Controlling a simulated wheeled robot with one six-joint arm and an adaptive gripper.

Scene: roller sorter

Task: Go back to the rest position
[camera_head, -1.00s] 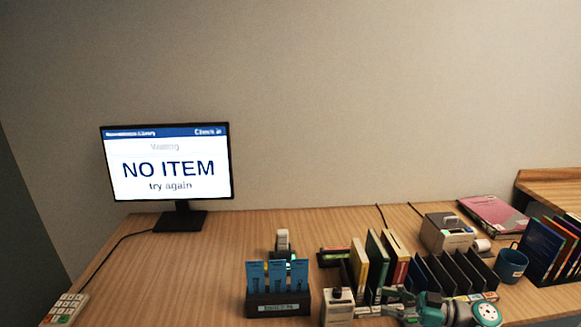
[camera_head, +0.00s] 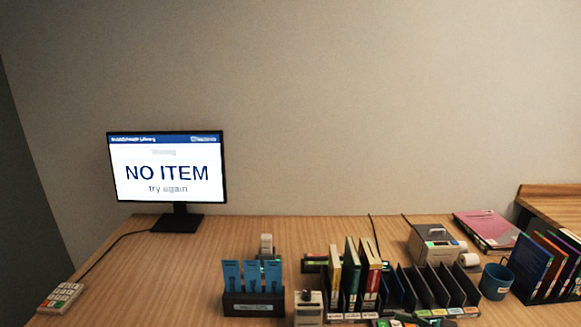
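My gripper is not clearly in view. Only a small dark and teal piece, perhaps of my arm, shows at the bottom edge in front of the book rack. The monitor (camera_head: 167,172) at the left reads "NO ITEM, try again". Several upright books (camera_head: 351,272) stand in the left part of a rack, and the black slots (camera_head: 437,287) to their right look empty.
A holder with blue cards (camera_head: 253,305) and a small white device (camera_head: 308,307) stand at the front. A keypad (camera_head: 61,298) lies left. The desk's left middle is clear.

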